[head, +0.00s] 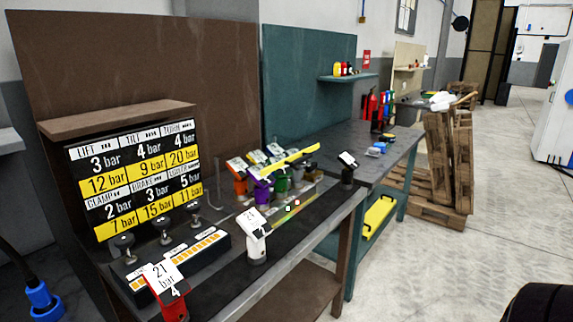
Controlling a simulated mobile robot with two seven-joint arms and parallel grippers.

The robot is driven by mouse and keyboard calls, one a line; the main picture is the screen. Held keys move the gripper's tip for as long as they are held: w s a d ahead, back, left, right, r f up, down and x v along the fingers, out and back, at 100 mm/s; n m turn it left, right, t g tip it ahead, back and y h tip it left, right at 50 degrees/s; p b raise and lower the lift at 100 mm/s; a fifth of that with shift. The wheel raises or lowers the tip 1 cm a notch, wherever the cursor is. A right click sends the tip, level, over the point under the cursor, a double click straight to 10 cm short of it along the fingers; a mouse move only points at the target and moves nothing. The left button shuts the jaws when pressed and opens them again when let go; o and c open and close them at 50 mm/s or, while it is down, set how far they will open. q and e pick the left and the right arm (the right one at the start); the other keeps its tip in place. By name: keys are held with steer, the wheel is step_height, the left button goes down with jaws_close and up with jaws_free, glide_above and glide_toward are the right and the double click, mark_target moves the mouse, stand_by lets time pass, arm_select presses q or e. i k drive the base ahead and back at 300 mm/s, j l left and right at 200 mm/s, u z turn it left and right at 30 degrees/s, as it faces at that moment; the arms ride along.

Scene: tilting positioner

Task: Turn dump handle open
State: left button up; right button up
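No part in view is labelled as a dump handle, so I cannot tell which one it is. A long yellow bar (290,161) lies slanted over a cluster of coloured, tagged parts on the dark workbench (322,216). Three dark knobs, the left knob (122,244), middle knob (162,231) and right knob (195,213), stand below the pressure board (135,175). A red handle (173,305) tagged "21 bar" and a white tagged part (256,243) stand near the bench's front edge. Neither of my grippers can be made out.
A black box with orange-marked strips (190,262) sits in front of the knobs. A blue fitting (40,299) on a dark hose is at lower left. A teal bench (405,150) and wooden pallets (445,165) stand beyond.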

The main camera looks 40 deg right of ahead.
mark_target(310, 168)
steer(key=l+u, duration=0.15)
steer(key=l, duration=0.25)
steer(key=k+l+u, duration=0.15)
steer(key=l, duration=0.3)
steer(key=l+u, duration=0.15)
steer(key=l, duration=0.25)
steer(key=k+l+u, duration=0.1)
steer(key=l, duration=0.3)
steer(key=k+l, duration=0.15)
steer(key=l, duration=0.25)
steer(key=k+l+u, duration=0.1)
steer(key=l, duration=0.35)
steer(key=k+l, duration=0.15)
steer(key=l, duration=0.25)
steer(key=k+l, duration=0.15)
steer(key=l, duration=0.25)
steer(key=u, duration=0.05)
